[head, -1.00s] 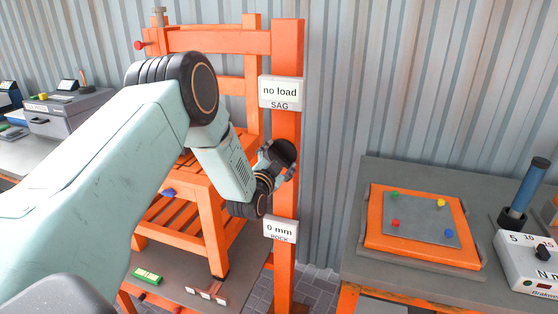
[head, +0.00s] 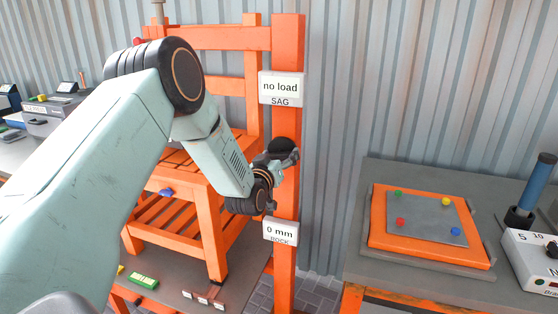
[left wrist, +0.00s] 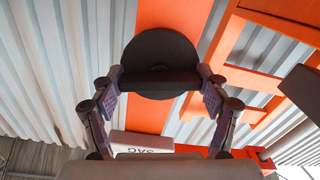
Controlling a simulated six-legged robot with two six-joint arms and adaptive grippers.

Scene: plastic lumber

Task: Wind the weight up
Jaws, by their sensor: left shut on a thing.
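A dark round knob (head: 281,145) with a raised bar across its face is on the orange upright post (head: 286,190) of the test frame. It also shows as a black disc in the left wrist view (left wrist: 160,50). My left gripper (head: 284,157) is shut on the knob's bar, one finger at each end in the left wrist view (left wrist: 160,85). In the head view my wrist partly hides the knob. A sign above it reads "no load SAG" (head: 281,88); one below reads "0 mm ROCK" (head: 281,232). I cannot make out the weight. My right gripper is out of view.
At right, a grey bench (head: 400,175) holds an orange board with a grey plate (head: 425,215), a blue-handled tool (head: 530,190) and a white brake box (head: 530,260). A corrugated wall is behind.

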